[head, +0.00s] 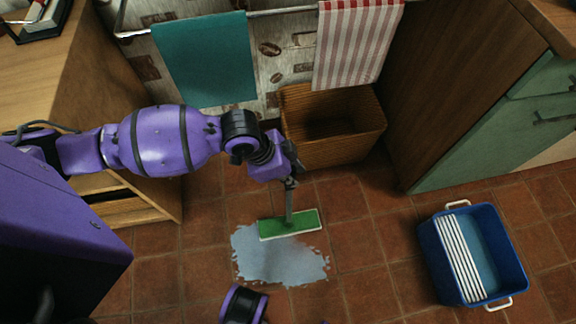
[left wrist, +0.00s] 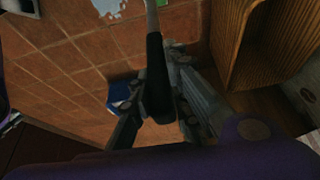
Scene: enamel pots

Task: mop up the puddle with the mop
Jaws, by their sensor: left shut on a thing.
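My left gripper (head: 291,166) is shut on the mop's handle. In the left wrist view the gripper (left wrist: 158,112) has its fingers on either side of the black grip of the mop (left wrist: 155,65). The mop (head: 290,224) has a flat green head with a pale edge, and its handle stands roughly upright. The head lies over the far edge of the puddle (head: 275,262), a pale blue-grey patch on the tiles. Part of the puddle (left wrist: 108,6) shows at the top of the left wrist view. My right gripper is not in view.
A blue bucket (head: 431,262) with a white slatted wringer stands on the floor at the right. A wicker basket (head: 335,150) is behind the mop. A teal towel (head: 207,60) and a striped towel (head: 355,40) hang behind. Wooden cabinets stand at both sides. Tiles between puddle and bucket are clear.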

